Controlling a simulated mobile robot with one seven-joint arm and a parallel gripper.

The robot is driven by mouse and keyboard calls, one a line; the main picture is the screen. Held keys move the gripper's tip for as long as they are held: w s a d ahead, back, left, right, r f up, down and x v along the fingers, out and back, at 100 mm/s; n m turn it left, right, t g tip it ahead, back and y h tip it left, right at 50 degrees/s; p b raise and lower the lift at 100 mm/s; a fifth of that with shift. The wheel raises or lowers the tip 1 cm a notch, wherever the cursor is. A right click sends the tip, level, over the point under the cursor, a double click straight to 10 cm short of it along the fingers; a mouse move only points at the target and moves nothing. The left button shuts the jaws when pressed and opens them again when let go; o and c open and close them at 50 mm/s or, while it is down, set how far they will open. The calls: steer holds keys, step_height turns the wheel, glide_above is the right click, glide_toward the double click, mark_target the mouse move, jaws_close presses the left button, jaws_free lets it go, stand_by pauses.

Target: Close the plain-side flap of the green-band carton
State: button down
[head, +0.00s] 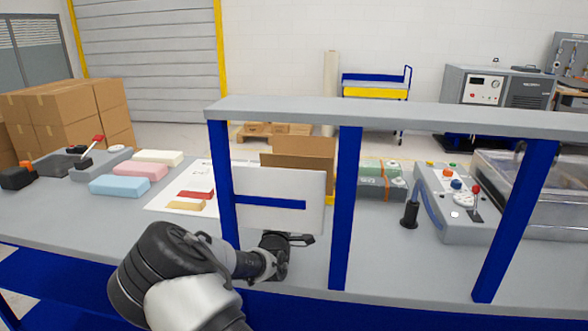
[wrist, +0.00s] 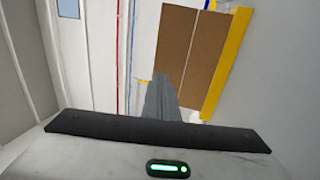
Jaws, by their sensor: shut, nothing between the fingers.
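Brown board flaps (head: 303,150) stand up behind a pale panel (head: 280,222) with a blue bar, framed between two blue posts. I cannot tell whether this panel is a carton's side or a separate plate. No green band shows on it, and the carton's lower part is hidden. My gripper (head: 305,239) is at the panel's lower edge, low over the table, shut and empty. In the wrist view, the fingers (wrist: 164,98) point toward a brown board surface (wrist: 190,55) split by a pale seam. Contact cannot be told.
A grey beam (head: 400,115) on blue posts (head: 346,210) crosses in front of the table (head: 90,220). Foam blocks (head: 140,170) and a printed sheet (head: 160,205) lie left. A yellow strip (wrist: 225,65) borders the brown board.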

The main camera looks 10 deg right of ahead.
mark_target(296, 159)
steer(key=x, duration=1.1)
steer(key=shift+f, duration=0.1)
steer(key=shift+d, duration=0.1)
